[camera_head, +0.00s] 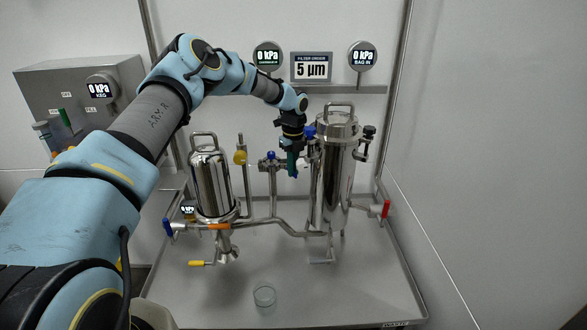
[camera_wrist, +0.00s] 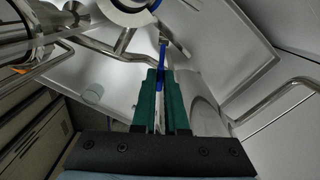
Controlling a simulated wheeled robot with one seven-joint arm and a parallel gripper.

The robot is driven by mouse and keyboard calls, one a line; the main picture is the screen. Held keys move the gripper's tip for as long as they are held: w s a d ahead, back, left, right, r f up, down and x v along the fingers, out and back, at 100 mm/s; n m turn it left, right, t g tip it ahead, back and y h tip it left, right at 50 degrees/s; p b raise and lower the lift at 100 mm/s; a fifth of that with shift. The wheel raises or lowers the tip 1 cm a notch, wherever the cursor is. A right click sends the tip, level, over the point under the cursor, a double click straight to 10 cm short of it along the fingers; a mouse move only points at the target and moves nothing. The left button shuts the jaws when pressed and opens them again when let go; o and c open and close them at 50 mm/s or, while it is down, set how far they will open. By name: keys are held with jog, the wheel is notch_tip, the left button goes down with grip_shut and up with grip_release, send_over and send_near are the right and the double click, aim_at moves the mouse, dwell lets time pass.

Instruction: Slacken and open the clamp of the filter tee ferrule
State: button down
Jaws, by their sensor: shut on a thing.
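My gripper (camera_head: 292,174) points down between the two steel vessels, just left of the taller filter housing (camera_head: 331,185). In the wrist view its green fingers (camera_wrist: 162,76) are closed on a narrow blue part (camera_wrist: 162,64), which stands up between them. A white ring-shaped fitting (camera_wrist: 128,12) lies just beyond the fingertips at the top of the wrist view. In the head view my fingers largely hide the tee, and I cannot make out the clamp's outline or whether it is shut. A small pale piece (camera_head: 300,163) shows beside the fingers.
The shorter steel vessel (camera_head: 211,185) stands on the left. A blue-knobbed valve (camera_head: 271,156) is close left of my gripper, and a blue knob (camera_head: 309,132) is close right. Pipes cross below. A glass dish (camera_head: 264,296) sits on the steel tray (camera_head: 340,295), whose front is mostly clear.

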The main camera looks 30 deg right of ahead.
jog(key=shift+w+a+m+p, duration=0.15)
jog(key=shift+a+m+p, duration=0.3)
jog(key=shift+m, duration=0.95)
jog(key=shift+w+a+m+p, duration=0.2)
jog(key=shift+a+m+p, duration=0.3)
jog(key=shift+m, duration=0.9)
jog(key=shift+w+a+m+p, duration=0.25)
jog(key=shift+a+m, duration=0.35)
jog(key=shift+m, duration=0.8)
jog(key=c, duration=0.9)
grip_release()
jog(key=shift+s, duration=0.1)
jog(key=shift+c, duration=0.2)
jog(key=shift+r, duration=0.1)
notch_tip(320, 180, up, 11)
jog(key=b, duration=0.3)
jog(key=shift+f, duration=0.2)
